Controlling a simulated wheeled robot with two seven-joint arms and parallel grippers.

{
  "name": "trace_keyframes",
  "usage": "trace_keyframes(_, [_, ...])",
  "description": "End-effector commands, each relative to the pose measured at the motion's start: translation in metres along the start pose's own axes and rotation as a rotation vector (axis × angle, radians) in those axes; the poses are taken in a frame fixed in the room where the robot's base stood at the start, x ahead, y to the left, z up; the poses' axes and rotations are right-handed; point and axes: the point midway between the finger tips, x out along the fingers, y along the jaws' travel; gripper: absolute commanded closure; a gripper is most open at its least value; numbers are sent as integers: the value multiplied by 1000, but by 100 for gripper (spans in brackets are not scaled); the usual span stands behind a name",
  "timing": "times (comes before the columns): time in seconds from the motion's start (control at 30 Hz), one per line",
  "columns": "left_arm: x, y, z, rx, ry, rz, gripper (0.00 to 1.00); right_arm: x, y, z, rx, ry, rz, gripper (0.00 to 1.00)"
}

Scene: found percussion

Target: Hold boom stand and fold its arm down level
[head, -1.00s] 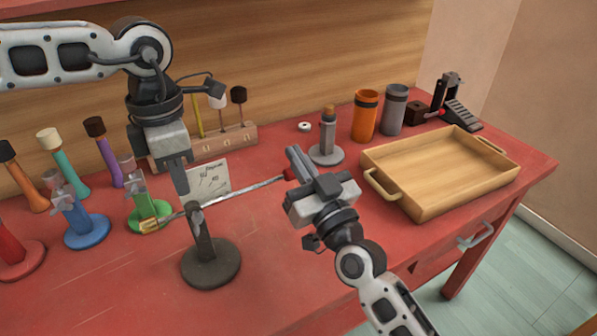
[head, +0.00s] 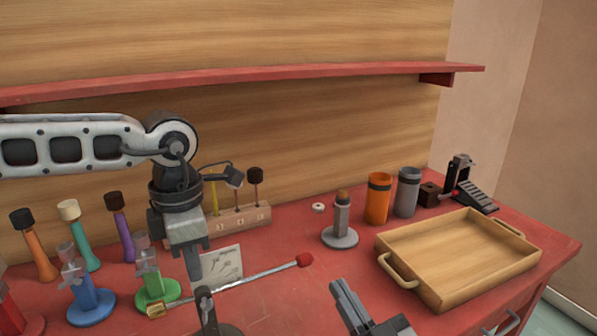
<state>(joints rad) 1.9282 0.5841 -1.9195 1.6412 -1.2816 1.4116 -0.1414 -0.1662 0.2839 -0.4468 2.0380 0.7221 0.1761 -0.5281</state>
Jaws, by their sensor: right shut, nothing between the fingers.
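The boom stand (head: 207,312) is a dark grey post on a round base, cut off by the bottom edge of the head view. Its thin silver arm (head: 245,282) crosses the post top and looks close to level. A red tip (head: 305,260) ends the arm on the right and a brass-coloured block (head: 156,310) ends it on the left. My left gripper (head: 197,282) points down at the post top; its finger gap is hidden. My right gripper (head: 340,286) is shut and empty, below and right of the red tip, apart from it.
A wooden tray (head: 390,268) stands at the right, with orange (head: 378,200) and grey (head: 407,192) cylinders behind it. A grey stand (head: 341,225) is beyond the red tip. Green (head: 157,290) and blue (head: 90,305) stands sit left. A red shelf (head: 300,72) runs along the back wall.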

Motion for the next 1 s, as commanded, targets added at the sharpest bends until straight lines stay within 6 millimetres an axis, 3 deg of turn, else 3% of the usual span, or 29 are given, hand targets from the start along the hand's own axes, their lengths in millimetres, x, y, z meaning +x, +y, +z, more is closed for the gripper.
trace_keyframes(0.03, [0,0,0,0,-1,1,78,0,0,0,0,0,0,100])
trace_keyframes(0.07, [0,0,0,0,-1,1,72,0,0,0,0,0,0,100])
trace_keyframes(0.47, [-9,0,0,-1,-1,1,72,0,0,0,0,0,0,100])
trace_keyframes(1.0, [-109,0,0,-1,-2,1,72,0,0,0,0,0,0,100])
